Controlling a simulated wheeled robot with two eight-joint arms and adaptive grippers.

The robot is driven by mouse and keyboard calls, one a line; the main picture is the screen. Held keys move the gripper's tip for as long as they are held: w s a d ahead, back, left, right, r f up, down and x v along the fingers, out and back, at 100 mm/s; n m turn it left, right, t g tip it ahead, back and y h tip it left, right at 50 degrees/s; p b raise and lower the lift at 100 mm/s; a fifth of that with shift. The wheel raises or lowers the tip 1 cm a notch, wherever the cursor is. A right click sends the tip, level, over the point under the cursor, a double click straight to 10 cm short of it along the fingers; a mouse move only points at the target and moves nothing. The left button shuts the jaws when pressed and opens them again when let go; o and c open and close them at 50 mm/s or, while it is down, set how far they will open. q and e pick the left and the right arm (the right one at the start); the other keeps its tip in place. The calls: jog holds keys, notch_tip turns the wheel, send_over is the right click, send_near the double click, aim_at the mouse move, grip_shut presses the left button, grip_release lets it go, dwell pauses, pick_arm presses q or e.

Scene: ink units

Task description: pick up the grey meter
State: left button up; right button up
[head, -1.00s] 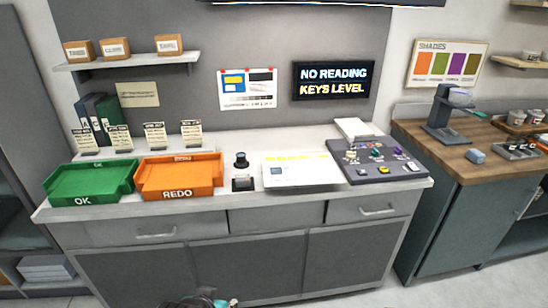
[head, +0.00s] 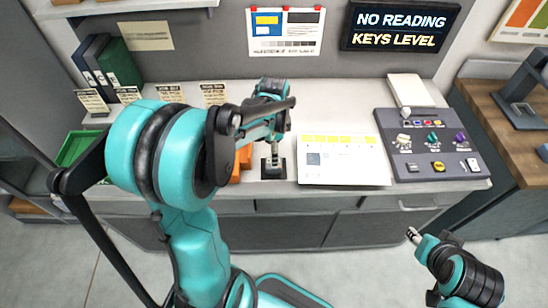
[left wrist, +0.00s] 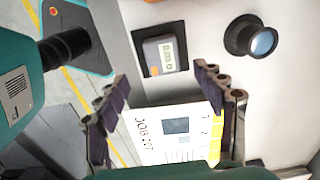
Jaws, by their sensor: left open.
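The grey meter (left wrist: 166,54) is a small block with a pale display, resting on a black pad (left wrist: 143,61) in the left wrist view. My left gripper (left wrist: 163,78) is open, its two fingers apart, with the meter lying beyond and between the tips, not held. In the head view my left gripper (head: 272,143) is over the black pad (head: 264,174) on the counter; my arm and gripper mostly hide the meter there. My right gripper (head: 413,235) is low at the right, in front of the counter; its jaws are too small to read.
A white job sheet (head: 343,172) lies to the right, then a dark key panel (head: 400,170). The orange tray (head: 246,160) and green tray (head: 74,148) are partly hidden by my left arm.

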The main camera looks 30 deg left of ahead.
pick_arm(q)
jog(key=shift+f, duration=0.35)
jog(key=f+b, duration=0.1)
jog(key=f, duration=0.2)
jog(key=f+b, duration=0.1)
jog(key=f, duration=0.3)
jog(key=shift+w+a+b, duration=0.15)
jog(key=shift+w+b, duration=0.05)
jog(key=shift+b, duration=0.2)
jog(key=c, duration=1.3)
